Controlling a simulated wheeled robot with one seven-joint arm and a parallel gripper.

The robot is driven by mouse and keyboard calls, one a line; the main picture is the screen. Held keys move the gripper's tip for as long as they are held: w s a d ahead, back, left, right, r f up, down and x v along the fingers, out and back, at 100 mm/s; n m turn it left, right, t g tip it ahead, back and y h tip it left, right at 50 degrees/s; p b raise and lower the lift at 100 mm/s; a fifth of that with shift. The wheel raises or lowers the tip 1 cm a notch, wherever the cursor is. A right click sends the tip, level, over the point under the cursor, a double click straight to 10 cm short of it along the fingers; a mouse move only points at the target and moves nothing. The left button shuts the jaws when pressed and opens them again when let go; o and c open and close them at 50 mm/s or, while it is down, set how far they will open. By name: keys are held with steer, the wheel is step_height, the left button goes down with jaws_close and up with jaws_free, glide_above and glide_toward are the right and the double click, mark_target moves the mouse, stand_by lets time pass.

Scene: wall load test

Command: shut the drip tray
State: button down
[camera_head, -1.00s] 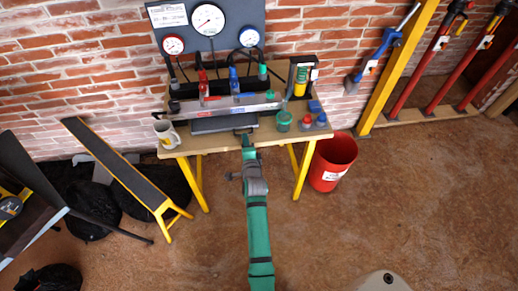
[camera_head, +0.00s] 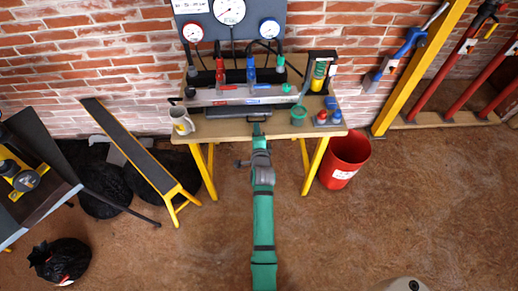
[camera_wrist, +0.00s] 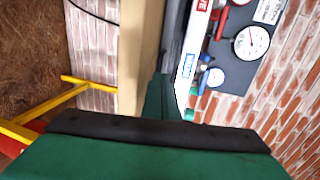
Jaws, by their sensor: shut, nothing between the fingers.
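The drip tray (camera_head: 232,113) is a dark, flat drawer under the grey manifold bar on the wooden bench. Its front part sticks out a little from under the bar. My gripper (camera_head: 257,129) is shut and empty at the tray's front, near the bench's front edge. In the wrist view my gripper (camera_wrist: 164,92) points along the bench toward a dark strip that looks like the tray (camera_wrist: 174,42). Whether the fingertips touch the tray I cannot tell; the tips hide part of its front.
A white mug (camera_head: 181,121) stands left of the tray. A green pot (camera_head: 298,115) and small red-and-blue items (camera_head: 328,117) stand to its right. The grey manifold (camera_head: 215,96) carries coloured valves. A red bucket (camera_head: 344,159) stands beside the bench (camera_head: 225,131). The floor in front is open.

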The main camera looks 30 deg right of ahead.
steer(key=s+a+f+n+y, duration=0.1)
steer(key=s+a+n, duration=0.2)
steer(key=s+a, duration=0.55)
steer(key=s+a+n, duration=0.4)
steer(key=s+a, duration=0.1)
steer(key=s, duration=0.6)
steer(key=s+a+f+n+y, duration=0.1)
steer(key=s+a+n, duration=0.2)
steer(key=s+a, duration=0.5)
steer(key=s+a+r+n+y, duration=0.1)
steer(key=s+a+r+n, duration=0.1)
steer(key=s, duration=0.5)
steer(key=s+a+r+n+y, duration=0.1)
steer(key=s+a+r+n, duration=0.2)
steer(key=s+n, duration=0.3)
steer(key=s+a+r+n+y, duration=0.1)
steer(key=s+r+n, duration=0.3)
steer(key=s, duration=0.4)
steer(key=shift+a+r+t+y, duration=0.3)
steer(key=shift+a+r+t, duration=0.15)
steer(key=shift+a, duration=0.4)
